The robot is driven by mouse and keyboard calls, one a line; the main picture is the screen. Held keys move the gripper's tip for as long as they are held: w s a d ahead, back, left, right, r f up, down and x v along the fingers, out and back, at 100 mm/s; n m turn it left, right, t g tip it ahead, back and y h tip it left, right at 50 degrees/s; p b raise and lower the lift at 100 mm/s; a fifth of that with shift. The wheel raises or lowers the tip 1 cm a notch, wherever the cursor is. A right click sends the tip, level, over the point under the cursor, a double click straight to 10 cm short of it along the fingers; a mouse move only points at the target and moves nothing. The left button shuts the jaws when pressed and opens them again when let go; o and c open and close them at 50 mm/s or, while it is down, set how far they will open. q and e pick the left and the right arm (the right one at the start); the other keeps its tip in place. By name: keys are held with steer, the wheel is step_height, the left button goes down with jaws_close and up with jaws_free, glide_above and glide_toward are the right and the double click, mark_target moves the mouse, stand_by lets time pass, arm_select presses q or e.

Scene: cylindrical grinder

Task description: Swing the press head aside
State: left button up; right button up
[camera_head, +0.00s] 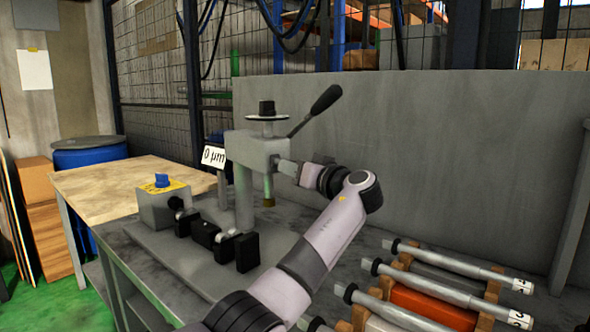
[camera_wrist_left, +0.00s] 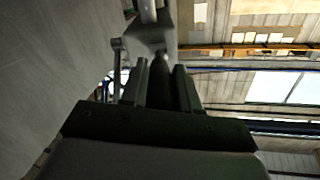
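The grey press head (camera_head: 255,146) sits on top of its upright column (camera_head: 244,196) in the head view. A round plate with a black knob (camera_head: 267,112) is on top, and a black-gripped lever (camera_head: 318,108) slants up to the right. My left gripper (camera_head: 287,168) is at the right side of the head. In the left wrist view a dark bar (camera_wrist_left: 160,78) lies between my left gripper's two fingers (camera_wrist_left: 160,88), below the grey head (camera_wrist_left: 155,32). Whether the fingers press on it is unclear. My right gripper is not in view.
A control box with a blue knob (camera_head: 160,205) and black blocks (camera_head: 205,233) stand left of the column. A rack of shafts (camera_head: 430,285) lies at the right. A grey panel (camera_head: 420,150) rises behind. A wooden-topped table (camera_head: 120,182) is at left.

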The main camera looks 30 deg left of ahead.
arm_select(q)
steer(key=o, duration=0.3)
steer(key=shift+f, duration=0.25)
steer(key=shift+r, duration=0.15)
steer(key=v, duration=0.7)
steer(key=shift+d, duration=0.1)
